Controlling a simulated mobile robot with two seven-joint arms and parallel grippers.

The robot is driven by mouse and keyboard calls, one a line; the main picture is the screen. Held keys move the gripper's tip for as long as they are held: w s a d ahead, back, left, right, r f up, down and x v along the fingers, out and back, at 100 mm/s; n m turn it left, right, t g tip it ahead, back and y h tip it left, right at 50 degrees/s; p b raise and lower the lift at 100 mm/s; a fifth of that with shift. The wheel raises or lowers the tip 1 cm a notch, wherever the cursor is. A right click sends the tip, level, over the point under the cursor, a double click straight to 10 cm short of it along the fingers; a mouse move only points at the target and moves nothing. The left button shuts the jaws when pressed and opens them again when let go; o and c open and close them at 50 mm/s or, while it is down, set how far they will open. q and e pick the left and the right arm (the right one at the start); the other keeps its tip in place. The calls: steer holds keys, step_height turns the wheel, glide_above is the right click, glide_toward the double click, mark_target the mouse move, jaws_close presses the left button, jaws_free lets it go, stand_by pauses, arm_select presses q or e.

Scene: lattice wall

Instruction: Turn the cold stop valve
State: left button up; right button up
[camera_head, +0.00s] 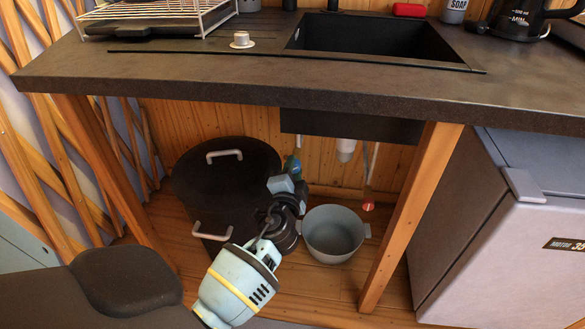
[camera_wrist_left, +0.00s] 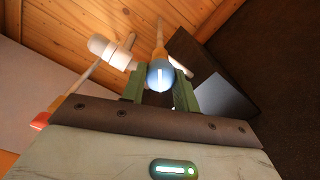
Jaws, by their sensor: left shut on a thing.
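The cold stop valve (camera_wrist_left: 160,75) shows in the left wrist view as a round blue handle with a white mark, on a pipe below the wooden wall. The two green fingers of my left gripper (camera_wrist_left: 160,92) stand on either side of it, shut on it. In the head view my left arm reaches under the counter, and my left gripper (camera_head: 292,166) is between the black pot and the sink drain. The blue handle is hidden there behind the gripper. My right gripper is in neither view.
A black pot (camera_head: 222,190) stands left of my left arm, and a grey pot (camera_head: 334,233) stands close to its right. A red valve (camera_head: 368,204) hangs below the sink basin (camera_head: 355,126). A wooden post (camera_head: 410,215) and a grey fridge (camera_head: 510,230) bound the right side.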

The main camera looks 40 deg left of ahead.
arm_select(q)
steer(key=shift+m+p, duration=1.2)
steer(key=shift+m, duration=2.7)
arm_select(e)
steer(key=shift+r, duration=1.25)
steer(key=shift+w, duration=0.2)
arm_select(q)
steer(key=o, duration=1)
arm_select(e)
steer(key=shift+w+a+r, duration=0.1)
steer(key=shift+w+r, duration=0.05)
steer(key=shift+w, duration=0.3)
arm_select(q)
steer(key=shift+d, duration=0.1)
